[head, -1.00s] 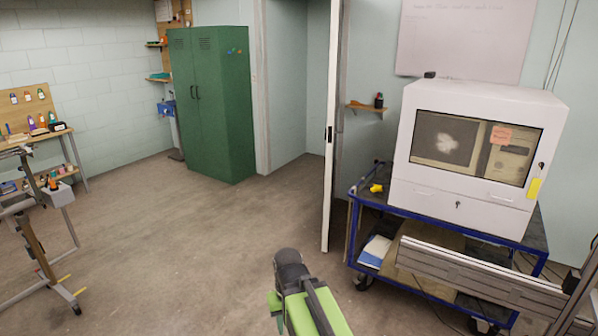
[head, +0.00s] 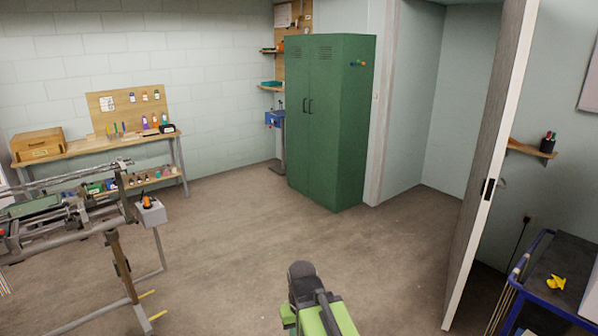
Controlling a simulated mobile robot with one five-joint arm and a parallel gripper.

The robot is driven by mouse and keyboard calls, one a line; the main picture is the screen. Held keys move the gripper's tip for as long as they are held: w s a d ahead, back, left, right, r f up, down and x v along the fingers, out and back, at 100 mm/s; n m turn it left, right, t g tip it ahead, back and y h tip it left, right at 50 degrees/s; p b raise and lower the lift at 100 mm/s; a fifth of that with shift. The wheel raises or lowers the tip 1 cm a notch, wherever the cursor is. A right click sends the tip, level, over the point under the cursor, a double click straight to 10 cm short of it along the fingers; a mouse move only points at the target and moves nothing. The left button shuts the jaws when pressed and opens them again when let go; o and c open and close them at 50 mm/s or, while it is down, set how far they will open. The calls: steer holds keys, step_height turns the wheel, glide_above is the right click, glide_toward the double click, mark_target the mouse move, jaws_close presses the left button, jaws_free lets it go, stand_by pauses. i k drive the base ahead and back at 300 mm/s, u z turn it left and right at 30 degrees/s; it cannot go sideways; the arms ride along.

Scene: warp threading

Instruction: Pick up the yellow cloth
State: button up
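A small crumpled yellow thing (head: 556,282), which looks like the yellow cloth, lies on the dark top of the blue-framed cart at the far right. It is small in view, and its exact shape is hard to make out. My green and dark arm shows at the bottom centre, well left of the cart and apart from it. No gripper fingers can be made out, and nothing is seen held.
An open door (head: 490,170) stands left of the cart (head: 538,262). A green cabinet (head: 330,120) is at the back. A loom-like frame (head: 75,235) stands at the left, before a wooden workbench (head: 75,150). The middle floor is clear.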

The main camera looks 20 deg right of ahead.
mark_target(558, 282)
steer(key=z, duration=0.05)
steer(key=i, duration=1.7)
steer(key=z, duration=1.45)
steer(key=i, duration=1.2)
steer(key=z, duration=0.75)
steer(key=i, duration=1.05)
